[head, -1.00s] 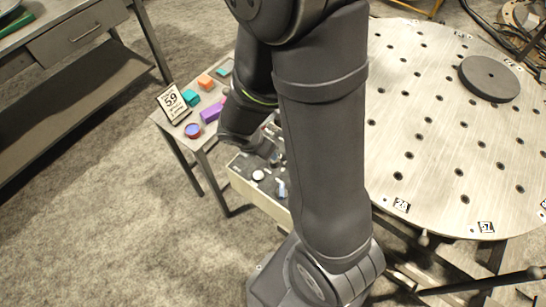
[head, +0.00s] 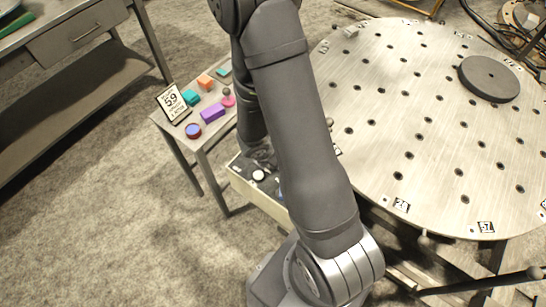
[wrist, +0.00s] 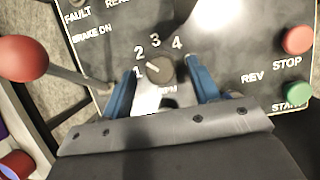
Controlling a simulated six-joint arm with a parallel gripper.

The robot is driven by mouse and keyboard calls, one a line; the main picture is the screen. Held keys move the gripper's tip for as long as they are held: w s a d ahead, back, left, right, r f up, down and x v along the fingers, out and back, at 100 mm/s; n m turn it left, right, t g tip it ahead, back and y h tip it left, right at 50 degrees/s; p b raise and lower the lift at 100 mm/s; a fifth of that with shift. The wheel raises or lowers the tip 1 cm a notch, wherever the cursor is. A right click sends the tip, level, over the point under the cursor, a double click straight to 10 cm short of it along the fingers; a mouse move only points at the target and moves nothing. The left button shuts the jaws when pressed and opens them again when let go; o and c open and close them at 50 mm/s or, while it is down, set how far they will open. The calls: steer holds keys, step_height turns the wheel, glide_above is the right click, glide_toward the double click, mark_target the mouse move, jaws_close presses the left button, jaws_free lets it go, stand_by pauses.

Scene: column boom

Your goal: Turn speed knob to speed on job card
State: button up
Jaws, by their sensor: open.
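The speed knob (wrist: 160,69), dark and round with a pale pointer mark, sits on the dark control panel (wrist: 222,50) in the wrist view. The numbers 1 to 4 arc around its left and top. The mark points up-left, roughly between 1 and 2. My gripper (wrist: 161,72) is open, its blue fingers on either side of the knob; contact cannot be told. In the head view my arm hides the gripper and part of the control box (head: 243,181). The job card (head: 173,104) stands on the side table, showing a large 59; its smaller lines are unreadable.
Red STOP (wrist: 298,40) and green START (wrist: 298,92) buttons lie right of the knob. A red-ball lever (wrist: 22,58) rises at left. Coloured blocks, including a purple one (head: 212,113), lie on the side table. The round holed table (head: 440,130) is beside the box.

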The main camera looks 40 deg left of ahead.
steer(key=shift+w+f, duration=0.15)
steer(key=shift+f, duration=0.15)
steer(key=c, duration=1)
steer(key=shift+m, duration=0.4)
steer(key=m+h, duration=0.1)
steer(key=m, duration=0.2)
steer(key=shift+a+m+g+h, duration=0.15)
steer(key=shift+m+g+h, duration=0.15)
steer(key=shift+m+h, duration=0.1)
steer(key=shift+w+m+g+h, duration=0.1)
steer(key=shift+m+g+h, duration=0.4)
steer(key=shift+m, duration=1.6)
